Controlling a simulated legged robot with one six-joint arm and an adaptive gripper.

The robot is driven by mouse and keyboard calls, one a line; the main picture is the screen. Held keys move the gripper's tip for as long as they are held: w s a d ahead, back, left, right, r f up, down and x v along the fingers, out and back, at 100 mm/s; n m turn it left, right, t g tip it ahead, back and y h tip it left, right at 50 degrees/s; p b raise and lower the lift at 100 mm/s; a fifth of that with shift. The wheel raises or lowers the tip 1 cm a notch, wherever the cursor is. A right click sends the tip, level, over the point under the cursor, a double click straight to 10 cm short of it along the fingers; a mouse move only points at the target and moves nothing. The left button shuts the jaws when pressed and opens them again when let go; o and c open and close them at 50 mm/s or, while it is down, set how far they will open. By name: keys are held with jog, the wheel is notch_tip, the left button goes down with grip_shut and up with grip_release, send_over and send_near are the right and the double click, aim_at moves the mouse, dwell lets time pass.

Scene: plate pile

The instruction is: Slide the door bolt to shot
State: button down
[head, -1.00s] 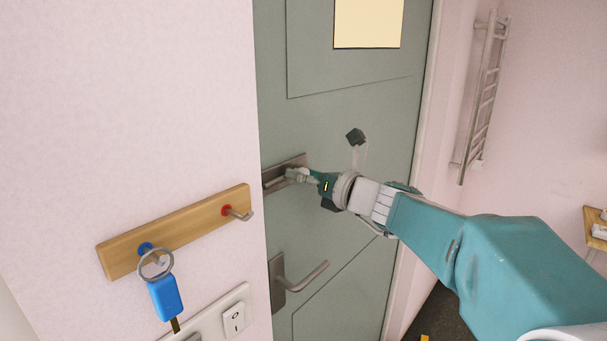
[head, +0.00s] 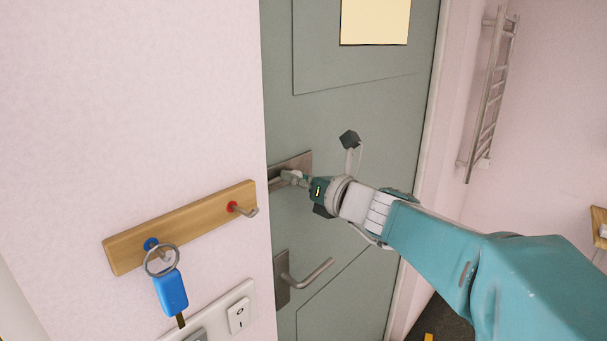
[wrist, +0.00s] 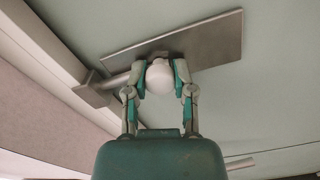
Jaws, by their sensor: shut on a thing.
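The door bolt has a flat metal plate (head: 300,160) on the grey-green door, above the lever handle. Its plate also shows in the wrist view (wrist: 215,42). My gripper (head: 290,178) is at the bolt, coming from the right. In the wrist view, my gripper (wrist: 160,88) is shut on the bolt's pale round knob (wrist: 160,77), one finger on each side. The bolt's rod (wrist: 115,80) runs left from the knob to a small metal keeper (wrist: 95,91) at the door's edge. The rod appears to reach the keeper; how deep it sits cannot be told.
A lever handle (head: 308,272) sticks out below the bolt. On the wall to the left are a wooden hook rail (head: 195,223) with a blue-tagged key (head: 171,292) and a light switch (head: 238,315). A towel rail (head: 487,95) hangs at right.

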jog(key=shift+c, duration=2.1)
grip_release()
jog(key=shift+s, duration=0.1)
jog(key=shift+a, duration=0.15)
jog(key=v, duration=1.2)
